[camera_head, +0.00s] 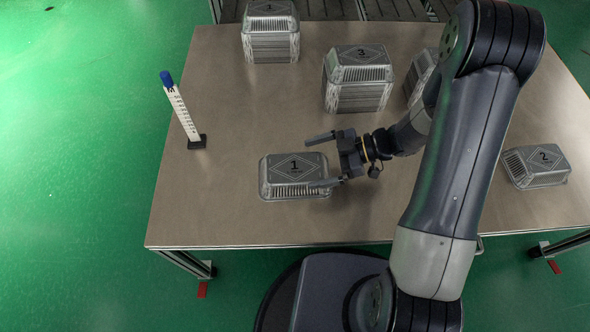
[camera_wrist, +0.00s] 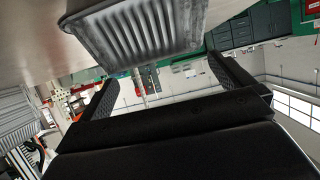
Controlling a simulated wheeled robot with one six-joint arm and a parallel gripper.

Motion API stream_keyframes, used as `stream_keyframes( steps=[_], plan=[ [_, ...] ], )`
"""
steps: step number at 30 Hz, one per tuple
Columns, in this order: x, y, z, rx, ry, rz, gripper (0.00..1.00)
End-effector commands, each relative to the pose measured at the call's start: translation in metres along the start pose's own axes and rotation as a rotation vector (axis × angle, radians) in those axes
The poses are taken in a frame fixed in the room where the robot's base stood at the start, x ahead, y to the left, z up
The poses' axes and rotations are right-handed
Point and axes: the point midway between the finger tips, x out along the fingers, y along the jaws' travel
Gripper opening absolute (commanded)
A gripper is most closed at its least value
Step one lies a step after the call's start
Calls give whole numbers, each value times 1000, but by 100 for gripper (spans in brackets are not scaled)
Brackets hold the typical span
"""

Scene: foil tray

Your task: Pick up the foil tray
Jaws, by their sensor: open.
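A silver foil tray marked 1 (camera_head: 285,169) lies upside down on the table, left of my arm and near the front. Its ribbed side fills the top of the wrist view (camera_wrist: 140,25). My gripper (camera_head: 321,160) is open at the right side of this tray, with one finger toward its far side and the other by its near right corner. In the wrist view both dark fingers (camera_wrist: 170,85) are spread and nothing is between their tips. I cannot tell whether a finger touches the tray.
Stacked foil trays stand at the back: one stack marked 3 (camera_head: 358,85), another at back left (camera_head: 270,45), one partly behind my arm (camera_head: 421,75). A tray marked 2 (camera_head: 537,165) lies right. A blue-topped white post (camera_head: 181,112) stands left. The table (camera_head: 215,215) is clear at front left.

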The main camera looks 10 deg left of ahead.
Motion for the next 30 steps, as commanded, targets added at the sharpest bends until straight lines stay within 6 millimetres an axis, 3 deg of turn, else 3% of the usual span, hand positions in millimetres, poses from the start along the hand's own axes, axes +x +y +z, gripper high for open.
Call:
stream_keyframes(
  steps=[9,18,30],
  plan=[
    [43,0,1,-2,0,-4,100],
    [46,0,0,0,-1,0,100],
    [46,0,0,0,0,-1,69]
  ],
)
